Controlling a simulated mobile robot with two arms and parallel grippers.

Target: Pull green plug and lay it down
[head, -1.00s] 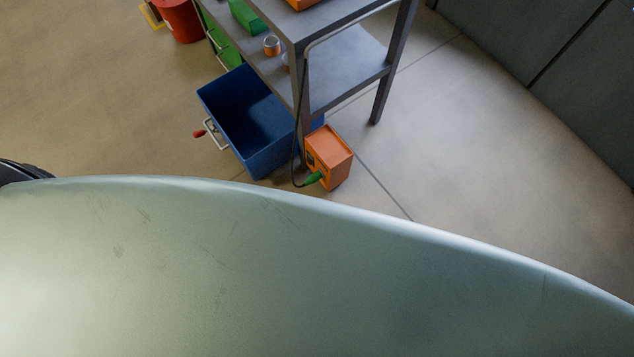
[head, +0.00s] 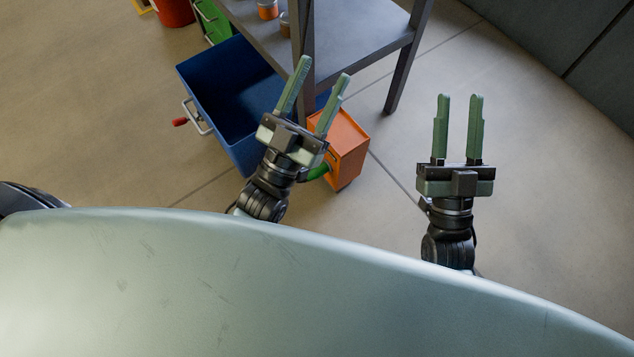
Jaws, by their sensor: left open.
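The green plug (head: 319,172) sits at the lower left face of an orange box (head: 347,147) on the floor, partly hidden behind my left gripper. My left gripper (head: 325,68) is open and empty, its fingers pointing up the picture, overlapping the box's left side and the shelf leg. Whether it touches anything there I cannot tell. My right gripper (head: 457,97) is open and empty, to the right of the box over bare floor. The plug's cable is hidden behind the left gripper.
A green container (head: 215,22) and a red bucket (head: 176,10) are at top left. Floor at right is clear.

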